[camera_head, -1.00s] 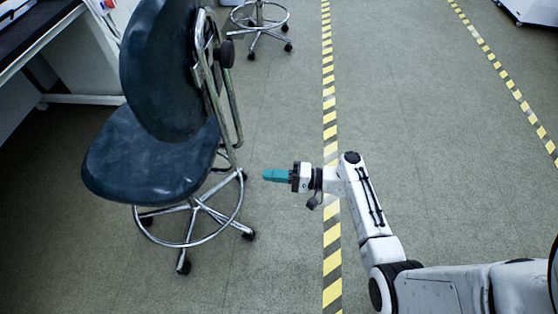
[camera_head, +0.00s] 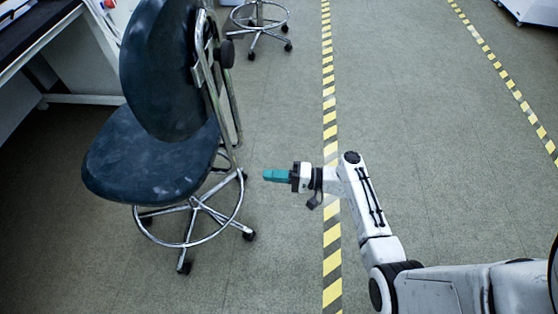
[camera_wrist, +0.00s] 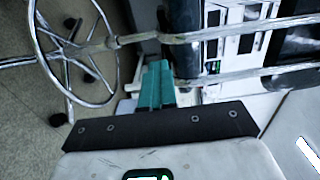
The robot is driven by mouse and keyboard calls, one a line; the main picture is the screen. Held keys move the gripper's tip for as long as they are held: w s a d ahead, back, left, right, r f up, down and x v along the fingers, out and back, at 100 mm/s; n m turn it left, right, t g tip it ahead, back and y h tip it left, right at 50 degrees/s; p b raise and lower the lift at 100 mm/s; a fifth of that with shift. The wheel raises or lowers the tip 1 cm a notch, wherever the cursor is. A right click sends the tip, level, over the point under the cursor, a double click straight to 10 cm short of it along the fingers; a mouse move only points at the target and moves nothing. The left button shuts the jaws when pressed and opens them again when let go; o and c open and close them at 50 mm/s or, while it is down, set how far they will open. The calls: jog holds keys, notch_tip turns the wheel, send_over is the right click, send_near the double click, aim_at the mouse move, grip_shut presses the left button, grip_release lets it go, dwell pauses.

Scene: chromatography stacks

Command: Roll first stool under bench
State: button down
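The first stool (camera_head: 150,160) stands at the left in the head view, upright on casters, with a dark blue seat and backrest and a metal foot ring. The bench (camera_head: 50,30) is at the upper left, beyond the stool, with open space beneath its top. My gripper (camera_head: 266,175) has teal fingers and points left at the stool's side, a short gap from its metal frame. In the wrist view the two teal fingers (camera_wrist: 157,84) lie close together with nothing seen between them. The stool's foot ring (camera_wrist: 117,60) and metal back bars (camera_wrist: 250,30) show just beyond them.
A second stool (camera_head: 258,20) stands at the top, farther along the bench side. A yellow-black floor stripe (camera_head: 329,120) runs beneath my arm, and another stripe (camera_head: 500,75) lies at the right. The floor between the stripes is clear.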

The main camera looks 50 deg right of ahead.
jog(key=c, duration=0.9)
grip_release()
